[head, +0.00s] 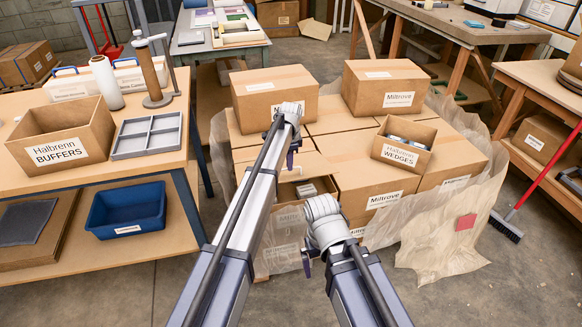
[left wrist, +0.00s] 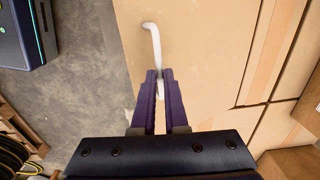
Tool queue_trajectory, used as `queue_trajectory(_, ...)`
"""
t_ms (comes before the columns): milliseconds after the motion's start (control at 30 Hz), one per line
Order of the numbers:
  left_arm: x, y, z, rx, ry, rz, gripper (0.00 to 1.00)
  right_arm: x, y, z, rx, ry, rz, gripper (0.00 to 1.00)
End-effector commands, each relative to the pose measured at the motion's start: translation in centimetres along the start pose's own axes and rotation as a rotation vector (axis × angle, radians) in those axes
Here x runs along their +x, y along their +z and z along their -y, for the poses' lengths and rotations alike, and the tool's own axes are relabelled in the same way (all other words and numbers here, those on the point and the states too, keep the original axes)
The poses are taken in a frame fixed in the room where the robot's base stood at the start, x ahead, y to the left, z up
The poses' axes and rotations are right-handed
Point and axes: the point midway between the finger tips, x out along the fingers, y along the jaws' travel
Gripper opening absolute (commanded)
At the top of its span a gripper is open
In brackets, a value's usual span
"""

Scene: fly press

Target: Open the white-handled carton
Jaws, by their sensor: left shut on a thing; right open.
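The white handle (left wrist: 152,42) is a bent bar on the tan face of a carton (left wrist: 190,45) in the left wrist view. My left gripper (left wrist: 158,78) is shut on the handle's lower part. In the head view my left gripper (head: 291,158) points down at the front of the carton stack, and the handle is hidden there. Just below it, an open carton section (head: 322,186) shows small pale boxes inside. My right gripper (head: 306,264) is lower, in front of the stack; it is open and apart from the cartons.
An open WEDGES carton (head: 410,158) and closed cartons stand on the stack, with loose plastic wrap (head: 440,235) around its right side. A bench at left holds a BUFFERS carton (head: 70,135), a grey tray (head: 148,135) and a blue bin (head: 127,208). A broom (head: 506,226) is at right.

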Motion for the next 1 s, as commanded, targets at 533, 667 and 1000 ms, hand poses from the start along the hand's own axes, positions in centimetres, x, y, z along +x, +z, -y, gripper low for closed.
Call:
queue_trajectory(533, -4.4, 0.2, 5.9, -0.005, -0.017, 0.002, 0.0, -4.7, 0.3, -0.5, 0.0, 0.0, 0.0, 1.0)
queue_trajectory(667, -4.5, 0.2, 6.2, -0.006, -0.017, 0.002, 0.0, -4.8, 0.3, -0.5, 0.0, 0.0, 0.0, 1.0)
queue_trajectory(1000, -4.5, 0.3, 6.3, -0.007, -0.017, 0.003, 0.0, -4.8, 0.3, -0.5, 0.0, 0.0, 0.0, 1.0)
